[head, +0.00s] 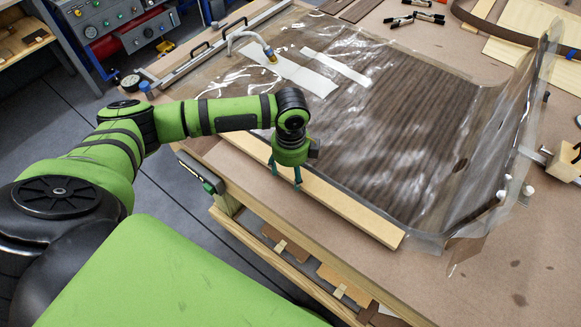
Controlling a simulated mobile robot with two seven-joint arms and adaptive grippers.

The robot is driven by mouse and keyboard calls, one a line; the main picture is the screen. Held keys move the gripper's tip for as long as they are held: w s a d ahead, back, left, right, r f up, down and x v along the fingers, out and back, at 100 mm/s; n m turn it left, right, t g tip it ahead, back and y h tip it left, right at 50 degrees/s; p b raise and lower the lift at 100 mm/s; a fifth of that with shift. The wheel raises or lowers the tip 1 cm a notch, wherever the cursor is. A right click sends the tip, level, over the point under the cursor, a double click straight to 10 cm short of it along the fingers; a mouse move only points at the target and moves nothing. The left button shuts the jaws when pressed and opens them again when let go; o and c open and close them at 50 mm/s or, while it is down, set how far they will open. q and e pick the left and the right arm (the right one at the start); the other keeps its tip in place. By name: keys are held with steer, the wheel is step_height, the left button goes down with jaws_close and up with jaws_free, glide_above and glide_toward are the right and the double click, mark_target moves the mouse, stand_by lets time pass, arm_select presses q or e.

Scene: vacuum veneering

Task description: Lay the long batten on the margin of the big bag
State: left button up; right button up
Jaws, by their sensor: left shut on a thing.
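The big bag (400,140) is a clear, shiny film over dark striped veneer on the workbench, and its right side stands up in loose folds. The long batten (345,205) is a pale wooden strip along the bag's near edge, running from the middle left down to the lower right. My left gripper (285,177) points down over the batten, left of its middle, and is shut on it. I cannot tell whether the batten rests on the bag's margin or is just above it. My right gripper is out of view.
A hose with a brass fitting (270,55) and two white strips (335,68) lie on the bag. A metal bar (215,45) runs along its left end. A wooden clamp (563,162) sits at the right edge.

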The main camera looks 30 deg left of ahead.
mark_target(291, 174)
arm_select(q)
steer(key=shift+f+p, duration=0.1)
steer(key=shift+p, duration=0.25)
stand_by(0.5)
steer(key=o, duration=1.6)
step_height(291, 174, up, 12)
